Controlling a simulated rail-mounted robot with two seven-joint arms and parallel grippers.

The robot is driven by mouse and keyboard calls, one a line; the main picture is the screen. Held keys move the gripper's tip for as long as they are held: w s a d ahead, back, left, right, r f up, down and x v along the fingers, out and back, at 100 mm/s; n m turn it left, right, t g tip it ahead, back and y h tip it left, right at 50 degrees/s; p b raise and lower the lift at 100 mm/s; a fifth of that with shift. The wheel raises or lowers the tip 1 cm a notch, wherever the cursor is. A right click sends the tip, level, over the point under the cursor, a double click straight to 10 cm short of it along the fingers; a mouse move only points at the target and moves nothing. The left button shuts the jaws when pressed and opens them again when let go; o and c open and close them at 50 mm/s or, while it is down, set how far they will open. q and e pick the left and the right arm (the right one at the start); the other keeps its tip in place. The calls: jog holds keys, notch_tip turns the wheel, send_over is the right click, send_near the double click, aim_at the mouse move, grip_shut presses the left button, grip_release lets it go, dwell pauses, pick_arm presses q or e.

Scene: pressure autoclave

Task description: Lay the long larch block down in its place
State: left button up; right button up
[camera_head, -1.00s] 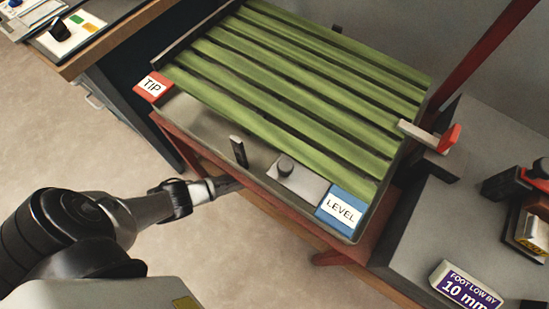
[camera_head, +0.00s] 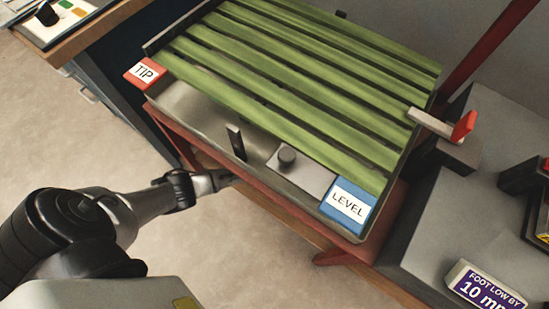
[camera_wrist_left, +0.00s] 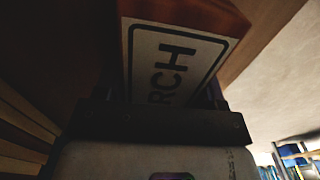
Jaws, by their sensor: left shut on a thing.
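The larch block (camera_wrist_left: 172,62) fills the upper middle of the left wrist view. It has an orange-brown side and a white label on which the letters "RCH" can be read; the rest of it is cut off or dark. My left gripper (camera_head: 228,178) is shut on it, low at the front edge of the red-framed stand (camera_head: 285,212). My right gripper is not in view.
Green slats (camera_head: 290,80) lie over a grey tray with a red "TIP" label (camera_head: 145,73) and a blue "LEVEL" label (camera_head: 348,203). A purple "FOOT LOW BY 10 mm" sign (camera_head: 485,287) stands on the grey surface at right. Open floor lies at left.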

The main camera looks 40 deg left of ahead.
pick_arm(q)
jog(key=shift+w+f, duration=0.1)
jog(key=shift+f, duration=0.05)
jog(key=o, duration=1.1)
jog(key=shift+r+p, duration=1.95)
jog(key=shift+r, duration=0.95)
